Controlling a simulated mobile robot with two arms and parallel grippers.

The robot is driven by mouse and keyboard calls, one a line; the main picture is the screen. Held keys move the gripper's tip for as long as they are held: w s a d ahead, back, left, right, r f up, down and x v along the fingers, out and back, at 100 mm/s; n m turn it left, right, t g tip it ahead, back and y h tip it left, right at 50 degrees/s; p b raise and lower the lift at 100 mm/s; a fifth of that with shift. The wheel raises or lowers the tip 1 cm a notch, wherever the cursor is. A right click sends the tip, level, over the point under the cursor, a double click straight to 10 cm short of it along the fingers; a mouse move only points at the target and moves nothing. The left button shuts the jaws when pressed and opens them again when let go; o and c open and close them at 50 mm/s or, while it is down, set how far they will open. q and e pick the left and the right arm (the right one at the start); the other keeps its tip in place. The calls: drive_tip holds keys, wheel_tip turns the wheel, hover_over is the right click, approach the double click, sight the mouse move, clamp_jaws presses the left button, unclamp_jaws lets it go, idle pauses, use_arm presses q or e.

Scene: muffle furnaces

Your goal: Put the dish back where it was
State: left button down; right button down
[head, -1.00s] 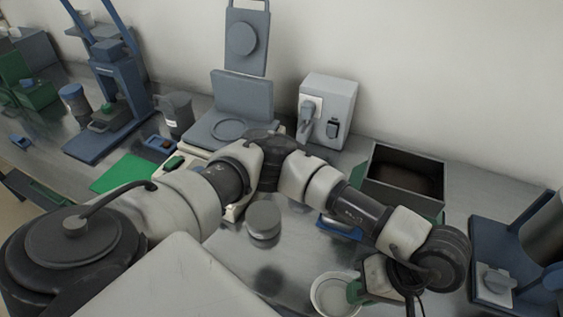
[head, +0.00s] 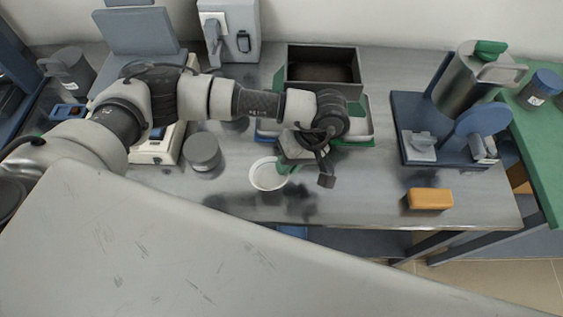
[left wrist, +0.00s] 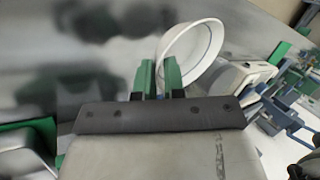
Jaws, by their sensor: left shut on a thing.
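The white round dish (head: 263,175) is at the tip of my left gripper (head: 286,166), above the steel bench. In the left wrist view the dish (left wrist: 207,48) is tilted, and the green fingers (left wrist: 160,79) are shut on its near rim. The inside of the dish looks empty. I cannot tell how high it is above the bench. My right gripper is in neither view.
A grey round container (head: 203,152) stands left of the dish. A dark open box (head: 323,88) and a green-edged tray (head: 358,137) lie behind the gripper. A blue device (head: 425,130) and an orange block (head: 430,199) stand to the right. The front bench between is clear.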

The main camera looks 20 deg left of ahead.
use_arm(q)
drive_tip(key=shift+w+a+f, duration=0.85)
drive_tip(key=shift+w, duration=0.1)
wheel_tip(320, 180, down, 4)
drive_tip(key=shift+r+p, duration=0.25)
drive_tip(key=shift+p, duration=0.3)
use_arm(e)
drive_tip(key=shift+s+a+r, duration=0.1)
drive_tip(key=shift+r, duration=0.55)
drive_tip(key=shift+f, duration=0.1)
use_arm(q)
drive_tip(key=c, duration=1.6)
unclamp_jaws()
drive_tip(key=shift+f, duration=0.1)
drive_tip(key=shift+c, duration=0.2)
drive_tip(key=o, duration=0.4)
